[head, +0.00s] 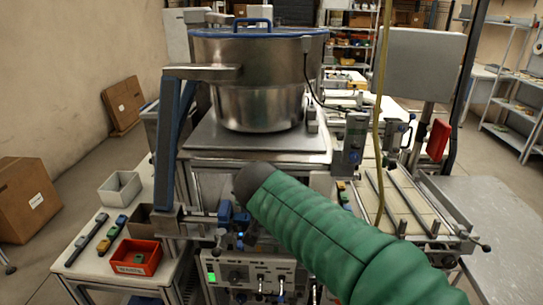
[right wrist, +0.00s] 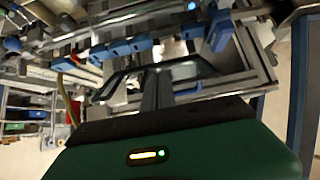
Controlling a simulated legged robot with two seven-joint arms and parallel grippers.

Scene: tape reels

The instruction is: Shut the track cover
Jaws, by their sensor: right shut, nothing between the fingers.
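My right arm in its green sleeve reaches in from the lower right in the head view. Its dark end (head: 256,182) is in front of the machine, below the steel bowl (head: 258,85); the fingers are hidden there. In the right wrist view my right gripper (right wrist: 158,82) has its dark fingers together, empty, in front of metal rails and blue blocks (right wrist: 124,47). I cannot tell for certain which part is the track cover. A long blue-grey bar (head: 168,140) stands nearly upright left of the bowl. My left gripper is not in view.
A control panel (head: 250,275) is below my right arm. A red bin (head: 136,257) and a grey bin (head: 119,188) stand on the left table. Rails and a hanging yellow cable (head: 378,130) are on the right. A bare grey table (head: 500,205) is at the far right.

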